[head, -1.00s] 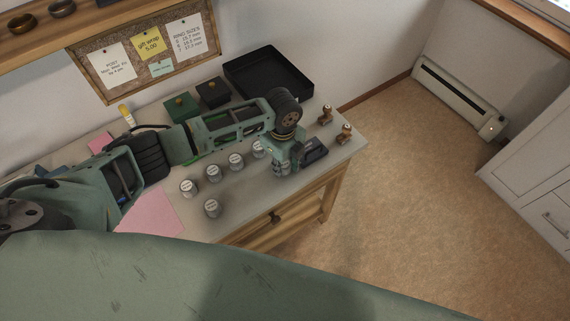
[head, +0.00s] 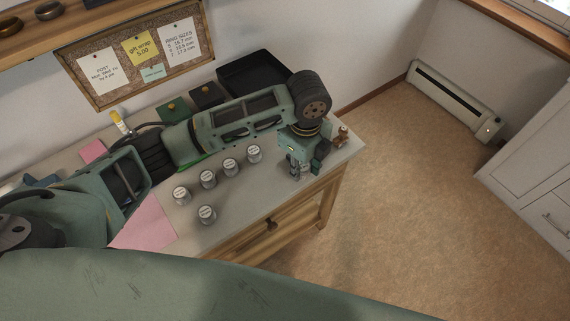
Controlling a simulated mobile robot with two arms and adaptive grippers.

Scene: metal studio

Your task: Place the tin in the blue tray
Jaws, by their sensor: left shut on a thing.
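Several small silvery tins with pale lids stand on the workbench; the row includes one tin (head: 181,195), another (head: 208,179), and one (head: 254,153) nearest my arm. A further tin (head: 207,215) stands nearer the front. My left gripper (head: 299,173) points down over the right end of the bench, shut on a small greyish thing that looks like a tin, mostly hidden by the fingers. A blue tray cannot be made out for certain; a dark blue shape (head: 42,181) shows partly behind my arm at the left. My right gripper is out of view.
The workbench (head: 250,191) has bare room right of the tins. A black tray (head: 262,71), a green box (head: 174,108) and a dark box (head: 207,94) stand at the back. A wooden stamp (head: 341,134) is by the right edge. Pink paper (head: 146,226) lies left.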

